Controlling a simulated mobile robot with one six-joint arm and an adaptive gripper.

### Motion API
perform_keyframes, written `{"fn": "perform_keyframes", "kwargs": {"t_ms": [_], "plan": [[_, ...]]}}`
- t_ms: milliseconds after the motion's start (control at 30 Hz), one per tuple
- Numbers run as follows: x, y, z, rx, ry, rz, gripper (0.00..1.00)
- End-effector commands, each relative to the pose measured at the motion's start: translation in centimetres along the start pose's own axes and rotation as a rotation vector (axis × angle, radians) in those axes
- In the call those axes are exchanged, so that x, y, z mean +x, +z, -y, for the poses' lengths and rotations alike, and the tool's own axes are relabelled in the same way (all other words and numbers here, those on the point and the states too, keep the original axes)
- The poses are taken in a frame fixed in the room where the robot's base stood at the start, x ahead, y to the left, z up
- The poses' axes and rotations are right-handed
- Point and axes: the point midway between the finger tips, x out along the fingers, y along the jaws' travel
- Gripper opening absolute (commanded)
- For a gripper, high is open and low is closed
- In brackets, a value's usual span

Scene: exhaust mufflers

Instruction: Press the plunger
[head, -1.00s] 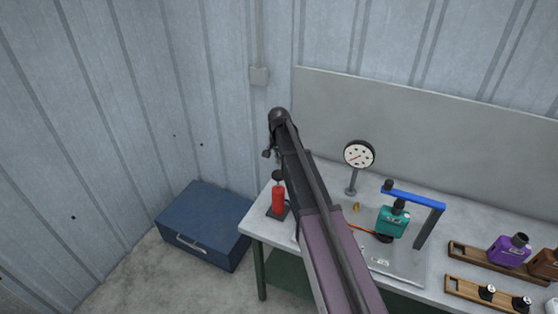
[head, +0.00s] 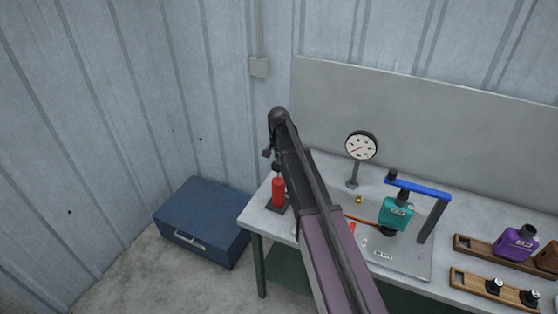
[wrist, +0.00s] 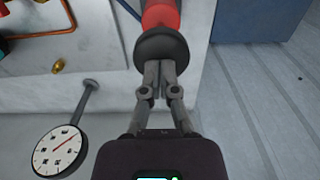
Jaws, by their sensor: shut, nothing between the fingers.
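The plunger is a red upright cylinder (head: 278,192) with a black round knob (wrist: 162,47) on top, at the bench's left end. In the wrist view the red body (wrist: 160,14) shows beyond the knob. My gripper (wrist: 160,66) is shut and empty. Its fingertips overlap the near edge of the knob in the wrist view; I cannot tell whether they touch it. In the head view my arm comes up from the lower middle and my gripper (head: 273,155) hangs just above the plunger, partly hidden.
A round gauge (head: 361,146) stands on the bench (head: 330,176), right of my arm. A blue clamp arm (head: 420,186) with a teal bottle (head: 396,212) is further right, then wooden racks (head: 490,290). A blue toolbox (head: 203,220) lies on the floor at left.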

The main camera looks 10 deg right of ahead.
Motion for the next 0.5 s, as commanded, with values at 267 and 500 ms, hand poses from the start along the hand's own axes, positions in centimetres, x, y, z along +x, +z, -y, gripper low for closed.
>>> {"fn": "perform_keyframes", "kwargs": {"t_ms": [267,500], "plan": [[0.2,0.0,0.0,0.000,0.000,0.000,0.00],[2.1,0.0,0.0,0.000,0.000,0.000,0.00]]}}
